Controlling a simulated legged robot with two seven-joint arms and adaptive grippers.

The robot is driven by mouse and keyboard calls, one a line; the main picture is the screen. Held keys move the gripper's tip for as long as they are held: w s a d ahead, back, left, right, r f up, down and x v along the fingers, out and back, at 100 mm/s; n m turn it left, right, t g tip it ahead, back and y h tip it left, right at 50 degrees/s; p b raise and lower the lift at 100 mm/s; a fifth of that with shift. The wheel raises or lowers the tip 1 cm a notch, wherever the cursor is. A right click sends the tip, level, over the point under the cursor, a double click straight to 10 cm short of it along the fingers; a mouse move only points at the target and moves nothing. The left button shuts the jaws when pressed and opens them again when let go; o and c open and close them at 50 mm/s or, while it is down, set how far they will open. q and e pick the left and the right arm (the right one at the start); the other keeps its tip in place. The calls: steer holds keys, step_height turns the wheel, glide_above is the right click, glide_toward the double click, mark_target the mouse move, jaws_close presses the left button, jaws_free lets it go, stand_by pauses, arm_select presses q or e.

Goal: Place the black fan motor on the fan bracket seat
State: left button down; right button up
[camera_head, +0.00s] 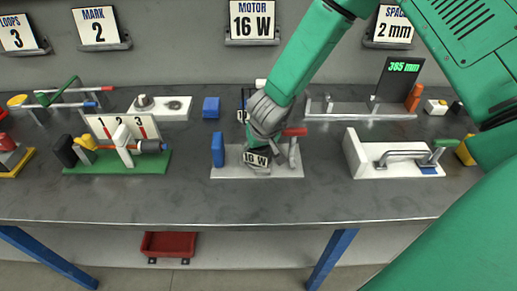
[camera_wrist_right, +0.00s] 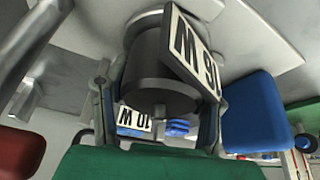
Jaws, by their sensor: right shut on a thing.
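My right gripper (camera_head: 266,135) is shut on the black fan motor (camera_head: 257,158), low over the light grey fan bracket base (camera_head: 228,171). In the right wrist view the motor (camera_wrist_right: 160,72) is a dark cylinder between the two fingers, with a tilted white watt label on its side. Upright grey bracket parts and a red handle (camera_head: 295,132) stand at the right of the base, and a blue block (camera_head: 218,150) at its left. The gripper hides much of the seat. I cannot tell whether the motor touches it. My left gripper is not in view.
A second labelled motor (camera_wrist_right: 134,121) shows beyond the fingers in the wrist view. A green numbered fixture (camera_head: 90,168) stands left, a white clamp fixture (camera_head: 357,154) right. A sign (camera_head: 252,21) reads MOTOR 16 W. The table front (camera_head: 200,205) is clear.

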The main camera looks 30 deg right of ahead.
steer(key=shift+d, duration=0.1)
steer(key=o, duration=1.1)
steer(key=shift+d+f, duration=0.15)
steer(key=shift+d, duration=0.05)
steer(key=shift+c, duration=0.2)
steer(key=shift+d+f, duration=0.15)
steer(key=shift+d, duration=0.2)
steer(key=shift+s+a+r, duration=0.1)
steer(key=shift+a+r, duration=0.15)
steer(key=shift+r, duration=0.15)
steer(key=shift+s+a+r, duration=0.15)
steer(key=shift+s+r, duration=0.1)
steer(key=shift+r, duration=0.3)
steer(key=s+a, duration=0.1)
steer(key=s, duration=0.2)
steer(key=s+a+b, duration=0.1)
steer(key=s, duration=0.6)
steer(key=shift+a+f, duration=0.2)
steer(key=shift+a, duration=0.2)
steer(key=shift+s+b, duration=0.3)
steer(key=shift+s, duration=0.3)
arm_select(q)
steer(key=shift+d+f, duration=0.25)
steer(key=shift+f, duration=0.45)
arm_select(e)
steer(key=shift+s+a, duration=0.1)
steer(key=shift+a, duration=0.15)
steer(key=shift+r, duration=0.1)
